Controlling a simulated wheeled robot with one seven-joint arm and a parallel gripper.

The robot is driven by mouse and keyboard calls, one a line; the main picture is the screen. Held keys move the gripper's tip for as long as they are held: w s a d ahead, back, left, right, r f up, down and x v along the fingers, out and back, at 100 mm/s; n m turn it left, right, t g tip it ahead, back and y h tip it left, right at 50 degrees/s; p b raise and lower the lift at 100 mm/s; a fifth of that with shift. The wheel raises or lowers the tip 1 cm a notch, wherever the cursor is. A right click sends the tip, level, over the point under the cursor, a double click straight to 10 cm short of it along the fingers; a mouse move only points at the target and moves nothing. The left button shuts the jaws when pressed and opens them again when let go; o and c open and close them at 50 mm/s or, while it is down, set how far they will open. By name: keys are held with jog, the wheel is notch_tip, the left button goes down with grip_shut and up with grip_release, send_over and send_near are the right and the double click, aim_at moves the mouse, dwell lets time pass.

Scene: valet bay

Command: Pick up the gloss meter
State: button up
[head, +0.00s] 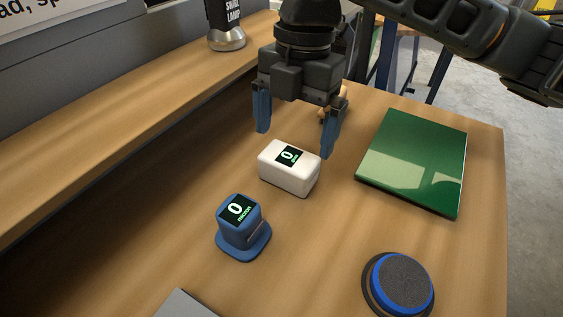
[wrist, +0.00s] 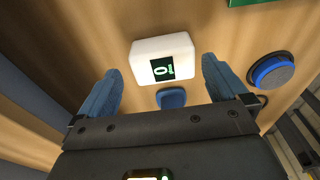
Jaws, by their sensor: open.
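The gloss meter is likely the white rounded box (head: 273,172) with a dark display showing a green 0; the small unit text is not readable. It lies on the wooden bench and also shows in the wrist view (wrist: 182,45), between and a little beyond the fingertips. My gripper (head: 295,142) has two blue fingers spread wide, pointing down above and slightly behind the white box. In the wrist view the gripper (wrist: 161,68) is empty, with the fingers apart from the box on both sides.
A blue gauge (head: 241,235) reading 0 micron stands close in front of the white box. A green glossy panel (head: 415,160) lies to the right, a blue-rimmed round pad (head: 402,283) at front right. A lamp (head: 227,38) stands on the raised ledge. Bare wood lies between them.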

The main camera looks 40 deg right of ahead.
aim_at(289, 156)
jog(key=f, duration=0.2)
jog(key=a+f, duration=0.1)
jog(key=s+f, duration=0.1)
jog(key=f, duration=0.1)
jog(key=shift+a+f, duration=0.25)
jog(key=shift+f, duration=0.1)
jog(key=c, duration=0.7)
jog(key=shift+c, duration=0.2)
jog(key=shift+r, duration=0.1)
jog(key=shift+r, duration=0.45)
jog(key=r, duration=0.3)
jog(key=shift+s+d+r, duration=0.1)
jog(key=shift+d+r, duration=0.2)
jog(key=s+d+r, duration=0.6)
jog(key=d, duration=0.3)
jog(key=shift+d+r, duration=0.15)
jog(key=shift+r, duration=0.05)
